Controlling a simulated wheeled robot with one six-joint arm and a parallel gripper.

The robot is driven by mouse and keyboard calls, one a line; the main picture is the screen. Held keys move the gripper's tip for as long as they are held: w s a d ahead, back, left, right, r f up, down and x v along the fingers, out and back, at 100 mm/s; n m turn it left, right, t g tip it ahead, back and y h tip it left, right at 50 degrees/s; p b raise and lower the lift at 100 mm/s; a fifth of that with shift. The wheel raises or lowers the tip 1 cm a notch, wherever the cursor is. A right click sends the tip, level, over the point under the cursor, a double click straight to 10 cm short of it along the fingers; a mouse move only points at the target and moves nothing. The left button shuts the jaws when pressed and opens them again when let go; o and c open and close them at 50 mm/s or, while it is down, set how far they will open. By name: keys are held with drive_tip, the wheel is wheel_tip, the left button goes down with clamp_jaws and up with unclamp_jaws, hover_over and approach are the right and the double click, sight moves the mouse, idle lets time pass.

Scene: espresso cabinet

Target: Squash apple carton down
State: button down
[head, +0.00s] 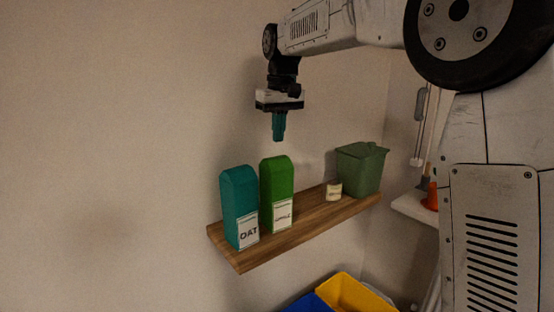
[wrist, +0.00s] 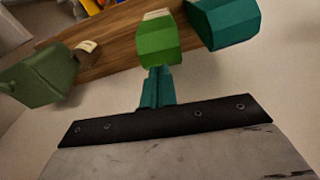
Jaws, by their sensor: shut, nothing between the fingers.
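The apple carton (head: 277,180) is bright green with a white label and stands upright on a wooden shelf (head: 310,222). It looks full height. In the wrist view the apple carton (wrist: 158,42) lies just beyond the fingertips. My gripper (head: 279,138) points down with its teal fingers shut and empty, above the apple carton and apart from it in the head view. The fingers also show in the wrist view (wrist: 157,72), where their tips overlap the carton's near edge.
A teal oat carton (head: 238,190) stands close on the left of the apple carton. A small cream labelled pot (head: 334,191) and a green bin (head: 361,169) stand to the right on the shelf. Yellow (head: 352,295) and blue (head: 308,302) containers are below. The wall is behind.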

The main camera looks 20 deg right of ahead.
sight(283, 184)
drive_tip(key=shift+w+f, duration=0.2)
drive_tip(key=shift+f, duration=1.9)
wheel_tip(283, 184, down, 9)
drive_tip(key=shift+r, duration=0.15)
drive_tip(key=shift+s, duration=0.15)
drive_tip(key=shift+s+d+r, duration=0.15)
drive_tip(key=shift+s+r, duration=0.15)
drive_tip(key=shift+s, duration=0.4)
drive_tip(key=shift+s+d+r, duration=0.15)
drive_tip(key=shift+s+r, duration=0.1)
drive_tip(key=shift+s, duration=0.4)
